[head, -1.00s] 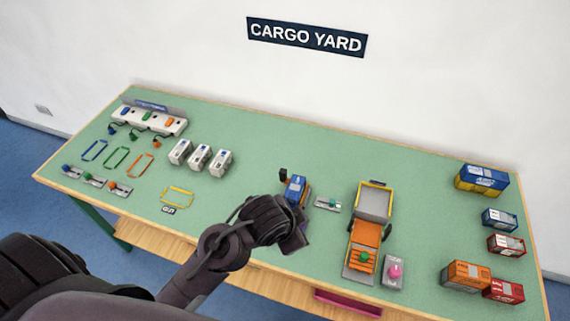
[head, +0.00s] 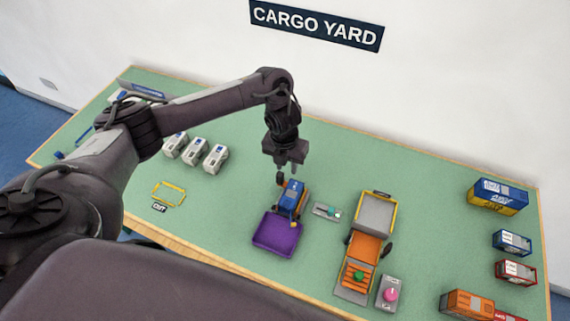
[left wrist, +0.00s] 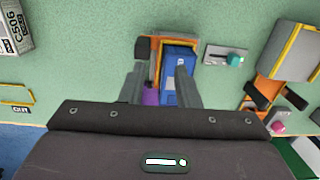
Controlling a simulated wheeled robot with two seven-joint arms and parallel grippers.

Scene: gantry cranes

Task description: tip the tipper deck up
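A blue container (head: 291,191) lies in a small orange-yellow frame (head: 302,205), which seems to be the tipper deck; it also shows in the left wrist view (left wrist: 178,57). A black knob (left wrist: 142,47) stands at the frame's back left corner. A purple tray (head: 276,236) lies at the frame's front. My left gripper (head: 286,165) hangs above the back of the deck, pointing down. In the left wrist view, its fingers (left wrist: 160,80) are spread and empty, overlapping the deck and container; contact cannot be told. My right gripper is out of view.
A slider plate with a teal knob (head: 327,211) sits right of the deck. Farther right are an orange machine with a grey bed (head: 376,213) and a pink knob box (head: 391,293). White boxes (head: 194,151) stand left. Bare green table lies between them.

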